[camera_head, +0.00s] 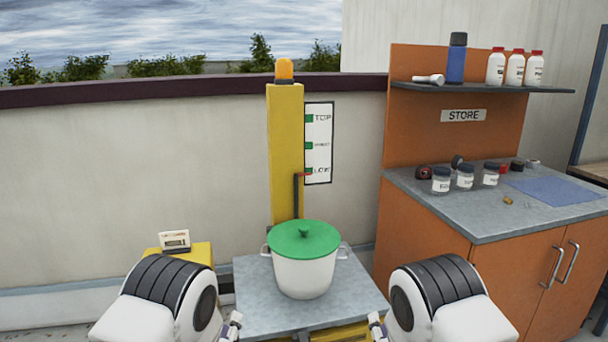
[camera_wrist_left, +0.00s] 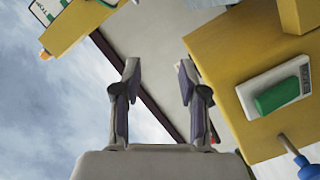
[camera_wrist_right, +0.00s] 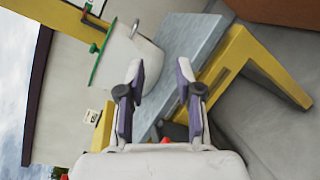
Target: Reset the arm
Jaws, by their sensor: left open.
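My left arm ends at the lower left of the head view, with only a bit of the left gripper (camera_head: 231,326) showing. In the left wrist view the left gripper (camera_wrist_left: 158,82) is open, with nothing between its fingers. My right arm is at the lower right of the head view, with part of the right gripper (camera_head: 377,326) at the edge. In the right wrist view the right gripper (camera_wrist_right: 159,82) is open, with no object held. The grey platform and pot lie beyond its fingers. Both grippers are apart from the pot.
A white pot (camera_head: 305,277) with a green lid (camera_head: 303,239) stands on the grey platform (camera_head: 262,310). Behind is a yellow post (camera_head: 285,150) with a level sign. A white display device (camera_head: 175,241) sits on a yellow stand at left. An orange cabinet (camera_head: 425,245) with jars stands right.

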